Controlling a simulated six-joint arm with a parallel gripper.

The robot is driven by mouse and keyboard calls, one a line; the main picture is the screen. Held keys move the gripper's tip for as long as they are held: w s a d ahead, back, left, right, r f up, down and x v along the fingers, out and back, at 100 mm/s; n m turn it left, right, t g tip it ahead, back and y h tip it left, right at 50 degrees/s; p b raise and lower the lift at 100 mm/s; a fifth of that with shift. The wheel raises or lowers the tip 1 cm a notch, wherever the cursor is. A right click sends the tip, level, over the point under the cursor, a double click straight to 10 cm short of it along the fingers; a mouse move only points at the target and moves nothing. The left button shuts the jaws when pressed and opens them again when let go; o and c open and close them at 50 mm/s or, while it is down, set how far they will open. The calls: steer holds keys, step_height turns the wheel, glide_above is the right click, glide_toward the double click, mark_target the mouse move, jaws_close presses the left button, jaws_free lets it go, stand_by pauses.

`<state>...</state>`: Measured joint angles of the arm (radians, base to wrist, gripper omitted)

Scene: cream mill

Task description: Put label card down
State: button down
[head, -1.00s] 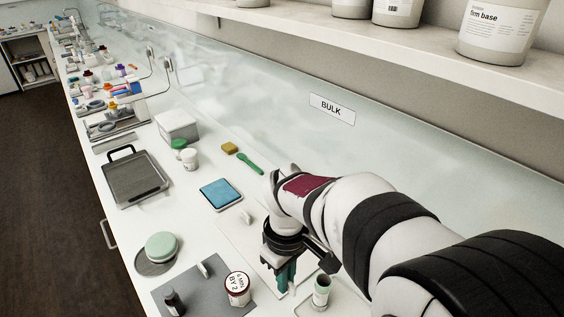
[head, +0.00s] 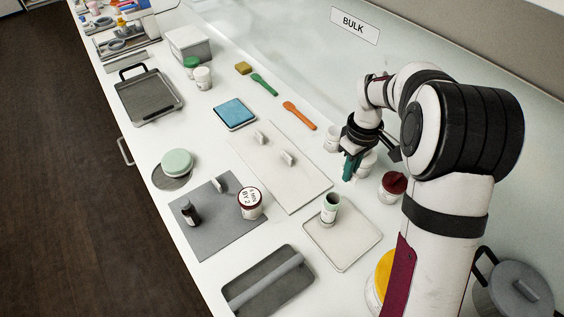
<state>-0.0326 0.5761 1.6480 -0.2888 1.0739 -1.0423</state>
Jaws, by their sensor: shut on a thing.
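My gripper (head: 351,167), with dark green fingers, is over the right part of the counter, beside the small white jars. It is shut on the label card. The card is too small or too hidden between the fingers to make out. Small white upright pieces that look like cards or stands are on the pale board (head: 301,189) to the left: one (head: 262,139) is near its far end, another (head: 288,158) near its middle. A similar white piece (head: 219,183) stands on the grey mat (head: 212,235).
A white jar (head: 332,139) and a dark-red-topped jar (head: 393,186) stand close to my gripper. A green-topped cup (head: 330,208) stands on a pale tray (head: 350,250). A lettered jar (head: 250,203) and dark bottle (head: 189,212) are on the mat. An orange spoon (head: 300,116) lies behind.

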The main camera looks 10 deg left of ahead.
glide_above(302, 187)
steer(key=f, duration=0.6)
steer(key=shift+s+d+f, duration=0.15)
steer(key=shift+d+f, duration=0.05)
steer(key=shift+f, duration=0.05)
steer(key=f, duration=0.4)
steer(key=shift+a+f, duration=0.1)
steer(key=shift+a, duration=0.1)
steer(key=shift+f, duration=0.1)
steer(key=c, duration=1)
jaws_free()
step_height(302, 187, up, 12)
steer(key=s+d+r+m, duration=0.4)
steer(key=s+r, duration=0.3)
steer(key=s, duration=0.1)
steer(key=s+d+m, duration=0.1)
steer(key=s+m, duration=0.2)
steer(key=s, duration=0.5)
steer(key=s+d+r+m+y, duration=0.1)
steer(key=s+m, duration=0.3)
steer(key=s, duration=0.4)
steer(key=s+d+m, duration=0.2)
steer(key=s+m, duration=0.1)
steer(key=s, duration=0.6)
steer(key=shift+d+r+m+y, duration=0.15)
steer(key=shift+d+m+y, duration=0.15)
steer(key=shift+d+y, duration=0.1)
